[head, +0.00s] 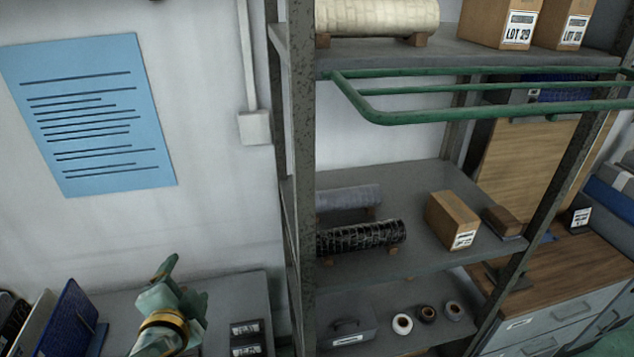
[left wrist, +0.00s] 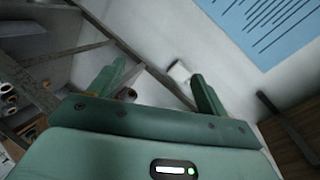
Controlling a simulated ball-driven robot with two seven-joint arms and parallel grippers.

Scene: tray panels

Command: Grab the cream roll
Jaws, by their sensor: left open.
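The cream roll (head: 378,17) lies on its side on wooden supports on the upper shelf, at the top of the head view. The frame's upper edge cuts off part of it. My left gripper (head: 188,283) is low and left in the head view, in front of the wall, well below and to the left of the roll. In the left wrist view its two green fingers (left wrist: 158,82) stand apart with nothing between them. I cannot make out the cream roll in that view. My right gripper is in neither view.
A green rail (head: 480,115) juts out below the upper shelf. A rusty shelf post (head: 303,150) stands between my left gripper and the shelves. Boxes (head: 500,22) sit right of the cream roll. A black roll (head: 360,236) and a grey roll (head: 348,198) lie on the middle shelf.

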